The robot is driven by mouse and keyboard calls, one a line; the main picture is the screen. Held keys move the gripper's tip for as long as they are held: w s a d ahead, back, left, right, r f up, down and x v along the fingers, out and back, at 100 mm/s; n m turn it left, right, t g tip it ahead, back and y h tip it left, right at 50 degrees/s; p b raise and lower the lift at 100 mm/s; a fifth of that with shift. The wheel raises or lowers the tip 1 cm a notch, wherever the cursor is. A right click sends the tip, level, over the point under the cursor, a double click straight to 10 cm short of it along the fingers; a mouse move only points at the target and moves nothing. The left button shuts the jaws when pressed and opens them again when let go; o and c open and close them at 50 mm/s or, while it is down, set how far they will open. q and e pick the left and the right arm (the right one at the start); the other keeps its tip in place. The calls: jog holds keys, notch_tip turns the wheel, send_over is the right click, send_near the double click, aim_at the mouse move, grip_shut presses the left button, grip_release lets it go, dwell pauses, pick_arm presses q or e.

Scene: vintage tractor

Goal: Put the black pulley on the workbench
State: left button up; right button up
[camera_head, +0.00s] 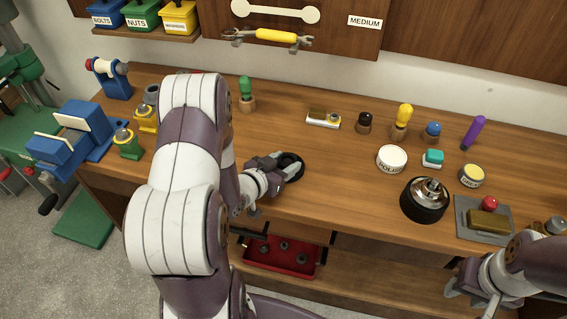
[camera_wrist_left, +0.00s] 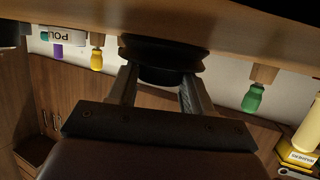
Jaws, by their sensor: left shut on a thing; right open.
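The black pulley (camera_head: 291,166) is at the front part of the wooden workbench (camera_head: 330,192), right of my left arm. My left gripper (camera_head: 279,168) is shut on it. In the left wrist view the dark grooved pulley (camera_wrist_left: 165,62) sits between the two fingers (camera_wrist_left: 160,88), close to the bench surface (camera_wrist_left: 100,12). Whether it touches the bench top is not clear. My right gripper (camera_head: 478,296) is open and empty at the lower right, in front of the bench edge.
A black round part with a metal hub (camera_head: 425,199) stands to the right, near a white polish tin (camera_head: 392,159). Several screwdrivers stand at the back. A blue vise (camera_head: 80,130) is at the left. A red tray (camera_head: 282,258) lies below the bench top. Bench around the pulley is clear.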

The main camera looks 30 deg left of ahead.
pick_arm(q)
jog(key=shift+d, duration=0.1)
jog(key=o, duration=1.3)
jog(key=shift+o, duration=0.2)
